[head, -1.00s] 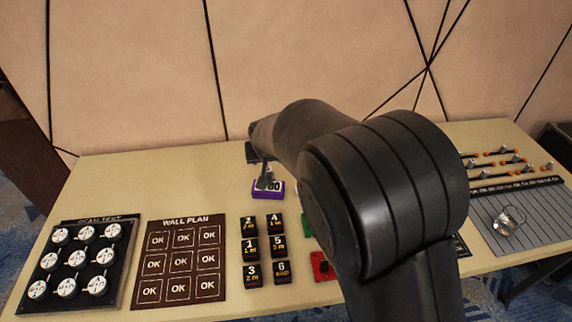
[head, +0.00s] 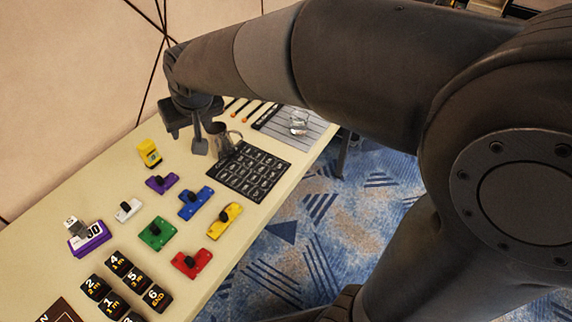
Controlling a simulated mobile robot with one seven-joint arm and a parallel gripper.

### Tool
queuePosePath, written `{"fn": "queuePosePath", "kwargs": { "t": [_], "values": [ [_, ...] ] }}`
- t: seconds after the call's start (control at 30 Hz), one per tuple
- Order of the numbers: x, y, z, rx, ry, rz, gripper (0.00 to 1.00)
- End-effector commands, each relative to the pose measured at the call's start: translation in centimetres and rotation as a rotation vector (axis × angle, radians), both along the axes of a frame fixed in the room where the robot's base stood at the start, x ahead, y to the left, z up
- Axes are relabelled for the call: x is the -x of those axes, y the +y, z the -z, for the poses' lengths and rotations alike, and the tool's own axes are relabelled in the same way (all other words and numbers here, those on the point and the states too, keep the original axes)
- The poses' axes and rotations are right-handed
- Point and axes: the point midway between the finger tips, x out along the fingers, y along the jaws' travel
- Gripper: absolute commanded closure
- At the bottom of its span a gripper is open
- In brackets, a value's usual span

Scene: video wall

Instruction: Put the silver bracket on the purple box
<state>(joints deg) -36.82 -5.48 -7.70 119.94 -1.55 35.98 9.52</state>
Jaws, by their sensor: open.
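The purple box (head: 90,243), with a white number label, stands at the left of the table in the head view. A small grey piece with a white "S" tag, which looks like the silver bracket (head: 78,229), rests on top of it at a tilt; its exact seating is too small to tell. My gripper (head: 187,138) is open and empty, pointing down over the far part of the table, well away from the box. It is close to a grey metal jug (head: 222,138); whether they touch I cannot tell.
Several coloured blocks with black knobs, such as the blue one (head: 196,203), lie mid-table. A yellow block (head: 149,153) stands near the wall. A black grid panel (head: 250,171) lies near the jug. Numbered black blocks (head: 133,277) sit in front of the box. My arm fills the upper right.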

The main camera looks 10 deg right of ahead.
Motion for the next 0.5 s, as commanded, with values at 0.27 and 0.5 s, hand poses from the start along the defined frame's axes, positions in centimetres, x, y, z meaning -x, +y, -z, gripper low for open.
{"fn": "queuePosePath", "kwargs": {
  "t": [0.27,0.5],
  "values": [
    [6.5,-13.1,-2.5,0.009,0.001,0.167,0.48],
    [13.7,-20.3,-2.0,0.043,0.000,0.298,0.48]
  ]
}}
